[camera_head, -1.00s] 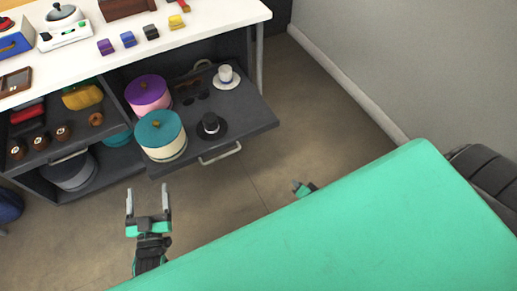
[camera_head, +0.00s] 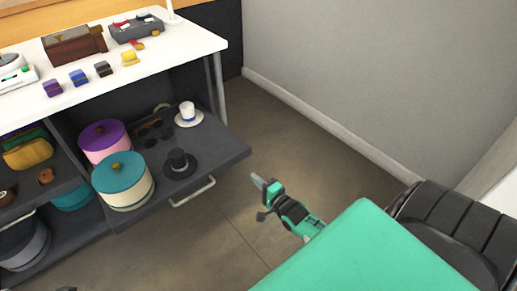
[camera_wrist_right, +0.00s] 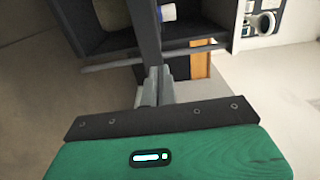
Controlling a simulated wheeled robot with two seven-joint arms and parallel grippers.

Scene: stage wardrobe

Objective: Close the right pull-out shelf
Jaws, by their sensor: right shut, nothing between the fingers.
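The right pull-out shelf (camera_head: 222,152) is a dark grey board that sticks out from under the white counter, with a light bar handle (camera_head: 193,192) on its front edge. It carries a purple-lidded pink box (camera_head: 103,143), a teal-lidded cream box (camera_head: 123,182), a black top hat (camera_head: 178,161), a white hat (camera_head: 188,115) and dark glasses. My right gripper (camera_head: 257,182) is shut and empty, to the right of the shelf's front corner and apart from it. Its closed fingers (camera_wrist_right: 158,88) also show in the right wrist view. My left gripper is not clearly visible.
The white counter (camera_head: 190,45) holds several coloured blocks, a brown case (camera_head: 75,46) and a grey device (camera_head: 136,28). Another shelf (camera_head: 45,195) sits at the left. A grey wall (camera_head: 340,80) stands at the right. Brown floor (camera_head: 235,235) is open before the shelf.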

